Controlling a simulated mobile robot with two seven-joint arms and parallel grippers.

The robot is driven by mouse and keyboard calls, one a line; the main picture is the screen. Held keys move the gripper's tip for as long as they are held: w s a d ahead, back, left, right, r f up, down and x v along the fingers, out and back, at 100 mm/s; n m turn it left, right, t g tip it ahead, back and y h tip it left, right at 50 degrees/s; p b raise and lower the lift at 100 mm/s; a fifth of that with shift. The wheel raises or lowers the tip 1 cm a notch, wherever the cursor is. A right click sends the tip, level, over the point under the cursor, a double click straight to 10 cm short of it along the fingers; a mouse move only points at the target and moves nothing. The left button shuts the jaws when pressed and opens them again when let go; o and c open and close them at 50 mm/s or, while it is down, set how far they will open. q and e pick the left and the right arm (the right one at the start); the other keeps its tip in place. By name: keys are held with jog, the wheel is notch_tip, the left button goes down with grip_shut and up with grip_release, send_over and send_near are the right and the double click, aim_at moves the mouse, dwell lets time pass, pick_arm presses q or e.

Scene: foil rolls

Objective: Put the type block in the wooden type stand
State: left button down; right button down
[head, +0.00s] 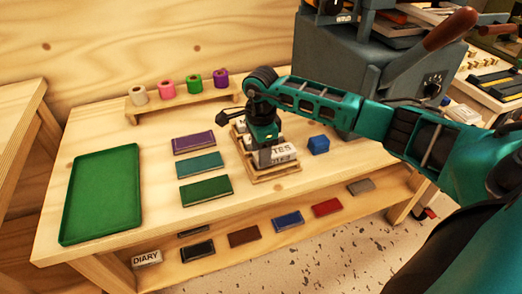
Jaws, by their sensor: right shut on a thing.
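The wooden type stand (276,177) sits on the middle of the workbench. A white type block with dark letters (284,153) shows at the stand, partly hidden behind my right gripper. My right gripper (264,156) points down over the stand and is shut on a type block. The gripper covers much of the held block, so I cannot tell whether it touches the stand's ledge. Another pale lettered piece shows behind the gripper at the stand's upper part. My left gripper is not in view.
A blue cube (319,145) lies right of the stand. Purple, teal and green books (205,190) lie to its left, then a green tray (103,195). Foil rolls (194,82) stand on a small rear shelf. A grey machine (375,75) stands behind right. Several books lie on the lower shelf.

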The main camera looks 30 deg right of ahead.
jog(key=shift+f+b, duration=0.4)
jog(key=c, duration=0.6)
grip_release()
